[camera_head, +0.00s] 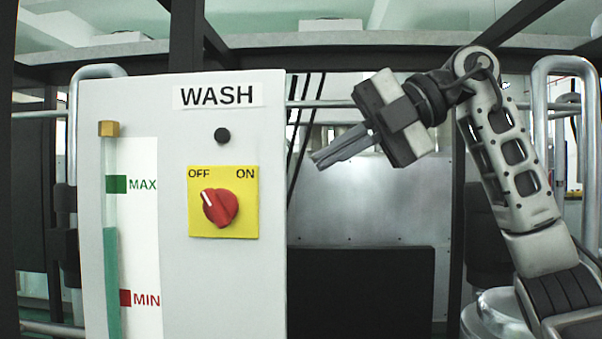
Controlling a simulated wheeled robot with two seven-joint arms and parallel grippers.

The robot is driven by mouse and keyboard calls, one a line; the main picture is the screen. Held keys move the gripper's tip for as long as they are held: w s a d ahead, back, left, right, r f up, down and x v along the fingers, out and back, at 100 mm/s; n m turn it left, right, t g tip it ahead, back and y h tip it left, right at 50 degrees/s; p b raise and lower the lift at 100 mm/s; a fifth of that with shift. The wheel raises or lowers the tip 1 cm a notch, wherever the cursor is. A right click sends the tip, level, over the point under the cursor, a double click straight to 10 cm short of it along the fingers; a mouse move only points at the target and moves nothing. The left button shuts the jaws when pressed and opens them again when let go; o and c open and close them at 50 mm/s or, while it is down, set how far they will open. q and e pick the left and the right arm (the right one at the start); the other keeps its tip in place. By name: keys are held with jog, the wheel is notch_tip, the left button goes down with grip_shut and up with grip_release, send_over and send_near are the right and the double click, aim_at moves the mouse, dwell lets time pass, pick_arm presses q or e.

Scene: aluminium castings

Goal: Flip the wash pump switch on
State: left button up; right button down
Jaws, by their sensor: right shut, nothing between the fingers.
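The wash pump switch is a red rotary knob (220,207) on a yellow plate (240,228) marked OFF at its upper left and ON at its upper right. The white line on the knob points up and left, toward OFF. The plate sits on a light grey panel (190,290) under a WASH label (217,95). My right gripper (318,160) is shut and empty. It is to the right of the panel, higher than the knob, with its fingers pointing left and slightly down. It appears apart from the knob. My left gripper is not in view.
A black round button (222,135) is above the yellow plate. A sight tube (111,250) with MAX and MIN marks runs down the panel's left side, its green liquid between the marks. A dark box (360,290) stands right of the panel. Metal pipes and dark frame posts surround it.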

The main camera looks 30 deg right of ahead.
aim_at(227, 215)
jog(key=x, duration=1.2)
jog(key=shift+w+a+f+b, duration=0.15)
jog(key=shift+a+f+b, duration=0.05)
jog(key=shift+a+b, duration=0.15)
jog(key=shift+f, duration=0.1)
